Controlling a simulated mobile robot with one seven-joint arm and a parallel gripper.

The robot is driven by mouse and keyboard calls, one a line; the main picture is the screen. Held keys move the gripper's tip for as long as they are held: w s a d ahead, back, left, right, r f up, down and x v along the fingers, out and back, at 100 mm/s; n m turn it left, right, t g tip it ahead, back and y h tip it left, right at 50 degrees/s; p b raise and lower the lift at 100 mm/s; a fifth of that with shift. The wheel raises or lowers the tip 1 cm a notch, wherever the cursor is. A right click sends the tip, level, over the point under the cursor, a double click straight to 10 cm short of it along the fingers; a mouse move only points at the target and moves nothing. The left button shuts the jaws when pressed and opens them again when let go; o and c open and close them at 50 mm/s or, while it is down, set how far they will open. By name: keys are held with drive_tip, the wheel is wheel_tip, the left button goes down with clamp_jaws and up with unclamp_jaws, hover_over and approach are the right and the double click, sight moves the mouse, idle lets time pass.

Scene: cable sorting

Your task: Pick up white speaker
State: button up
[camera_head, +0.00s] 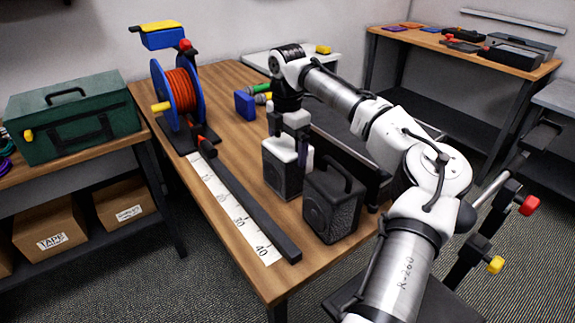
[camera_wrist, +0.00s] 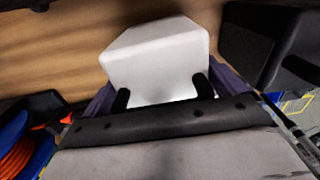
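The white speaker (camera_head: 279,170) stands upright on the wooden workbench (camera_head: 233,218), with a white casing and a dark grille front. My gripper (camera_head: 290,133) is right over it, pointing down, with one finger reaching down by its right side. In the wrist view the speaker's white body (camera_wrist: 155,62) fills the middle, ahead of my gripper (camera_wrist: 163,96). The fingers show spread wide at its left and right. I see no clear grip, and whether a finger touches the casing is hard to tell.
A black speaker (camera_head: 333,203) with a handle stands close on the right, near my arm. A cable reel (camera_head: 176,90), a ruler strip (camera_head: 232,205) and a dark bar (camera_head: 250,207) lie to the left. A blue box (camera_head: 244,105) sits behind.

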drive_tip(key=c, duration=1)
drive_tip(key=shift+o, duration=0.2)
drive_tip(key=shift+r, duration=0.2)
